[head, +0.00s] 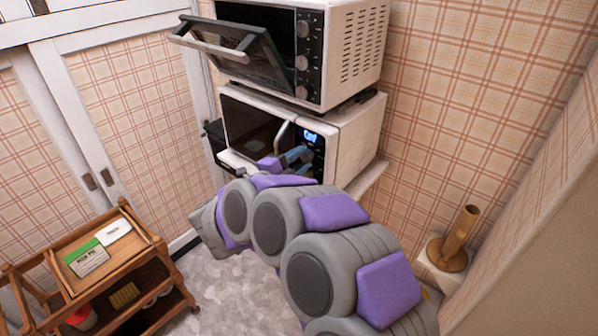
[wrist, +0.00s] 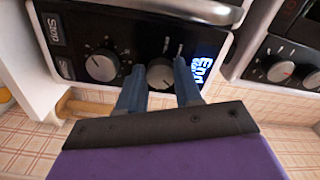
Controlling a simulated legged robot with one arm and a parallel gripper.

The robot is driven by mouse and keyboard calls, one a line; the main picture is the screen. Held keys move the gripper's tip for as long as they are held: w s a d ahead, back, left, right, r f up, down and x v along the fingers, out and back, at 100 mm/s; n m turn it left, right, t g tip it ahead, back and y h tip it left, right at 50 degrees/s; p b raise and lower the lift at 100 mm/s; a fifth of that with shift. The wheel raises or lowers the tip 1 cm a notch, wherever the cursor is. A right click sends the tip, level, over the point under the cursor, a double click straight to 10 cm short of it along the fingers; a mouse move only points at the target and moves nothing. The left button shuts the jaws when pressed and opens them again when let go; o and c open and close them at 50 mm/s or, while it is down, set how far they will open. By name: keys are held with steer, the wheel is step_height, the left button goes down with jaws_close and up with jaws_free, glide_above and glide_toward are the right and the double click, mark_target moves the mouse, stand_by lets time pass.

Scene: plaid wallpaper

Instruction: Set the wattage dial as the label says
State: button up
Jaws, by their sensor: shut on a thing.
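The white microwave (head: 362,140) stands under a toaster oven, with a lit display (head: 310,136) on its dark panel. My gripper (head: 303,156) is at that panel. In the wrist view, its two blue fingers (wrist: 160,80) are shut on a round grey dial (wrist: 159,72) beside the lit display (wrist: 207,66). A second dial (wrist: 102,65) with a pointer line sits left of it, untouched. The held dial's setting is partly hidden and I cannot read it. A green and white package (head: 86,258) with a printed label lies on the wooden cart; its small print is unreadable.
The toaster oven (head: 345,50) above has its glass door (head: 240,58) tilted open, with a handle sticking out. The wooden cart (head: 140,235) stands at lower left, with a white item (head: 117,230) on top. A brown holder (head: 455,240) stands at right.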

steer(key=m+b, duration=0.1)
steer(key=m, duration=0.4)
steer(key=shift+f+m, duration=0.1)
steer(key=shift+m, duration=0.2)
steer(key=m, duration=0.3)
steer(key=shift+m, duration=1)
steer(key=shift+s+f+b, duration=0.1)
steer(key=shift+b, duration=0.2)
steer(key=o, duration=0.8)
steer(key=shift+o, duration=1.2)
steer(key=shift+r, duration=0.2)
steer(key=p+v, duration=0.2)
steer(key=v, duration=1.5)
steer(key=shift+a+p, duration=0.25)
steer(key=shift+p, duration=0.1)
